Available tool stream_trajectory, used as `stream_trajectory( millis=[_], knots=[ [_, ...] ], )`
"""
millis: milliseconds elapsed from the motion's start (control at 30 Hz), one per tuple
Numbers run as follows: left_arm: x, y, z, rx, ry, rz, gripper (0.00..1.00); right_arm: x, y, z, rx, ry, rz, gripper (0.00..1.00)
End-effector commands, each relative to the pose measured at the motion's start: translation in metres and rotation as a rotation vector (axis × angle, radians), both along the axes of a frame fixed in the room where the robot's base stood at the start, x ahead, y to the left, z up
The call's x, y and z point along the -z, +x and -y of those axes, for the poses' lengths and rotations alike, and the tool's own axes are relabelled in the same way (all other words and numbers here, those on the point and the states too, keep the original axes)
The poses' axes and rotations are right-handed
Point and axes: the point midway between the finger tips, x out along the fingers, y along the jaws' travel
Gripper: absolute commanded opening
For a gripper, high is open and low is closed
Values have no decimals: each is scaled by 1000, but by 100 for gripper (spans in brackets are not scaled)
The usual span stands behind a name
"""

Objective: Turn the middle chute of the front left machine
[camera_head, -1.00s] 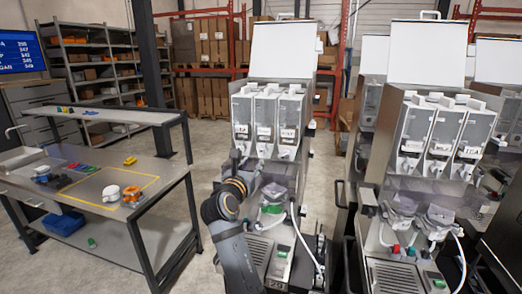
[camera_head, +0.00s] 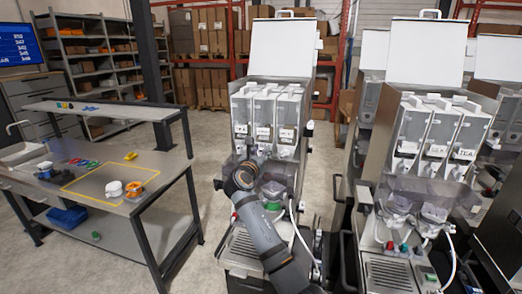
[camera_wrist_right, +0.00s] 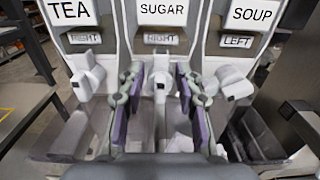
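The front left machine (camera_head: 281,48) has three clear-fronted canisters in a row under a raised white panel. In the right wrist view they read TEA, SUGAR and SOUP. The middle chute (camera_wrist_right: 160,82) is the white spout under SUGAR, above which a small plate reads RIGHT. My right gripper (camera_wrist_right: 157,100) is open, its two purple-padded fingers on either side of the middle chute; contact cannot be made out. In the head view my right gripper (camera_head: 254,154) is in front of the chutes and partly hides them. My left gripper is not in view.
The TEA chute (camera_wrist_right: 88,77) and SOUP chute (camera_wrist_right: 236,84) sit close on either side of my fingers. A second machine (camera_head: 427,52) stands to the right. A workbench (camera_head: 160,172) stands at the left, with clear floor between.

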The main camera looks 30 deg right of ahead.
Motion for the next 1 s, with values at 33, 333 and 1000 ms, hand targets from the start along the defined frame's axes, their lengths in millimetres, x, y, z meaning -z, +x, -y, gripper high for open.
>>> stream_trajectory(
  millis=[33,333,1000],
  knots=[
    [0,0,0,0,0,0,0,0,0,0,0,0,0,34],
    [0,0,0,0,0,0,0,0,0,0,0,0,0,0],
    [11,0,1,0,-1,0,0,2,-2,1,1,192,226,0]
  ],
)
